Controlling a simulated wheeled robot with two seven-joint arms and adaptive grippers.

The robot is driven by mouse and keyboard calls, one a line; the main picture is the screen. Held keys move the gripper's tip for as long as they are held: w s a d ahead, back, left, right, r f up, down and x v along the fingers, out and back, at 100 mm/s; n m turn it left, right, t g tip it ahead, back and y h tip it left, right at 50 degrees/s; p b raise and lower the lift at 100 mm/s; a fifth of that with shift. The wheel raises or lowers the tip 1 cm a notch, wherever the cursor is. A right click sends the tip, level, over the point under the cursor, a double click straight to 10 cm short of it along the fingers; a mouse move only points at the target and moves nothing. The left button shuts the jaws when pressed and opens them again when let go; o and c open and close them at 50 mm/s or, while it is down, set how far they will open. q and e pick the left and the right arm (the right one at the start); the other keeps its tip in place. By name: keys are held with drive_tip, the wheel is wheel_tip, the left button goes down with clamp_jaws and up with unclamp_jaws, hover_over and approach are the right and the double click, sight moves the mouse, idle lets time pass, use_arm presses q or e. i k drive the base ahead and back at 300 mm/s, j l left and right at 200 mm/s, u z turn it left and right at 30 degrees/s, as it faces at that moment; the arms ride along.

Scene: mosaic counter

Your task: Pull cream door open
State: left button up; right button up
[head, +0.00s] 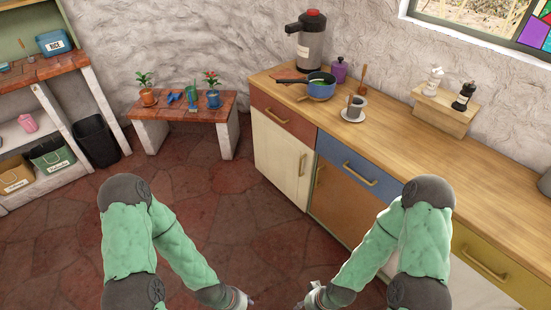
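The cream door (278,158) is on the left end of the counter, below a red drawer. It looks shut, and its vertical brass handle (302,165) is near its right edge. My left gripper (243,301) is low in the head view, apart from the door, over the floor. My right gripper (307,303) is also at the bottom edge, apart from the door. Both grippers are small and partly cut off, so their fingers cannot be made out. Another pale cream front (470,289) shows partly behind my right arm.
An orange-brown door (342,203) adjoins the cream door, below a blue drawer (347,165). A blue pan (319,87) and a dispenser (311,42) stand on the counter. A low plant bench (184,108) stands left. Stone floor (226,195) before the door is clear.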

sight(287, 162)
drive_tip(key=i+j+z, duration=0.3)
drive_tip(key=i+j, duration=0.2)
drive_tip(key=i+j+z, duration=0.25)
drive_tip(key=i+j, duration=0.15)
drive_tip(key=j, duration=0.25)
drive_tip(key=i+j+z, duration=0.3)
drive_tip(key=j, duration=0.4)
drive_tip(key=i+j+z, duration=0.15)
drive_tip(key=j, duration=0.2)
drive_tip(key=i+j+z, duration=0.1)
drive_tip(key=j, duration=0.3)
drive_tip(key=i, duration=0.1)
